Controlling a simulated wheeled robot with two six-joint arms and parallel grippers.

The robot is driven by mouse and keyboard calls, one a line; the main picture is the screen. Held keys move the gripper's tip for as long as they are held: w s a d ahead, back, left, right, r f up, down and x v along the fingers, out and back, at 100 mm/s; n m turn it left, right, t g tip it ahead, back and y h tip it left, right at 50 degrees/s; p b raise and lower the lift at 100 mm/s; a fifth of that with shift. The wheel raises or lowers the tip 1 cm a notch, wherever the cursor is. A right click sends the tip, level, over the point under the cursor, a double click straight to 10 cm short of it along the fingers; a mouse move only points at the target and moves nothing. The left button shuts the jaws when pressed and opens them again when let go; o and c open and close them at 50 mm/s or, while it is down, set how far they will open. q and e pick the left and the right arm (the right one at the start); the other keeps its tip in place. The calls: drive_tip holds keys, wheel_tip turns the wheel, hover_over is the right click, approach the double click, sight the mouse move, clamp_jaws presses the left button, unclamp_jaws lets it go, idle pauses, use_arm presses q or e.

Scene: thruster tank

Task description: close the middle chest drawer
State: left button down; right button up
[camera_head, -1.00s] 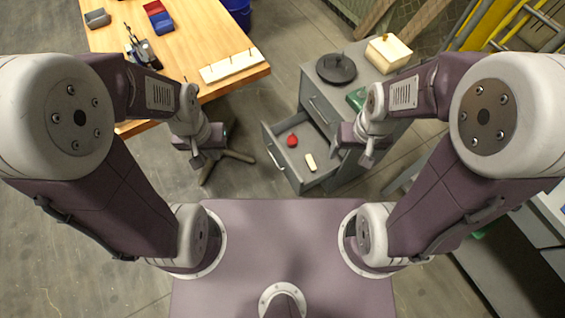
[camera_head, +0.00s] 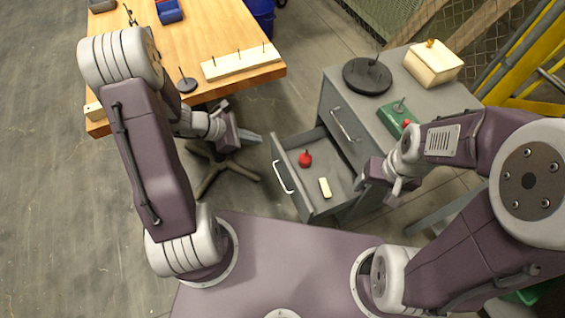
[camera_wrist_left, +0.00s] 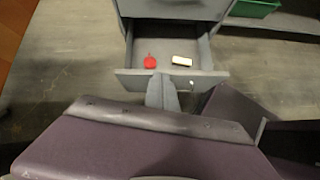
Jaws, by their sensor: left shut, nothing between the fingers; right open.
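The grey chest (camera_head: 335,100) stands right of the wooden table. Its open drawer (camera_head: 340,170), below a shut upper drawer (camera_head: 345,128), sticks out towards my base and holds a red round item (camera_head: 305,159) and a cream block (camera_head: 325,187). The drawer front has a pale handle (camera_head: 282,178). My left gripper (camera_head: 252,138) is shut and empty, just left of the drawer front. In the left wrist view its fingers (camera_wrist_left: 162,92) overlap the drawer front (camera_wrist_left: 132,80); I cannot tell if they touch. My right gripper (camera_head: 394,190) is open and empty, right of the drawer.
On the chest top are a black disc (camera_head: 367,76), a wooden box (camera_head: 433,63) and a green item (camera_head: 396,117). The table (camera_head: 225,35) bears a pegged board (camera_head: 240,62). A stool base (camera_head: 222,170) stands on the floor between table and drawer.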

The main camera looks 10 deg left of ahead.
use_arm(q)
drive_tip(key=s+a+f+n+b, duration=0.2)
drive_tip(key=a+f+b, duration=0.15)
drive_tip(key=f, duration=0.65)
drive_tip(key=b, duration=0.4)
approach(281, 157)
drive_tip(key=x, duration=0.5)
drive_tip(key=shift+s+d+f, duration=0.1)
drive_tip(key=shift+s+f, duration=0.1)
drive_tip(key=shift+s, duration=0.05)
drive_tip(key=shift+w+d, duration=0.2)
drive_tip(key=shift+d, duration=0.1)
use_arm(e)
wheel_tip(281, 157, down, 11)
drive_tip(key=shift+r, duration=0.1)
use_arm(q)
drive_tip(key=w+d+b, duration=0.1)
drive_tip(key=w+d, duration=0.9)
drive_tip(key=d, duration=0.5)
use_arm(e)
drive_tip(key=shift+w+d+f, duration=0.2)
drive_tip(key=shift+w+d, duration=0.15)
drive_tip(key=shift+d, duration=0.15)
drive_tip(key=shift+w+d+f, duration=0.15)
drive_tip(key=shift+w+d, duration=0.15)
drive_tip(key=shift+d, duration=0.2)
use_arm(q)
drive_tip(key=shift+a, duration=0.1)
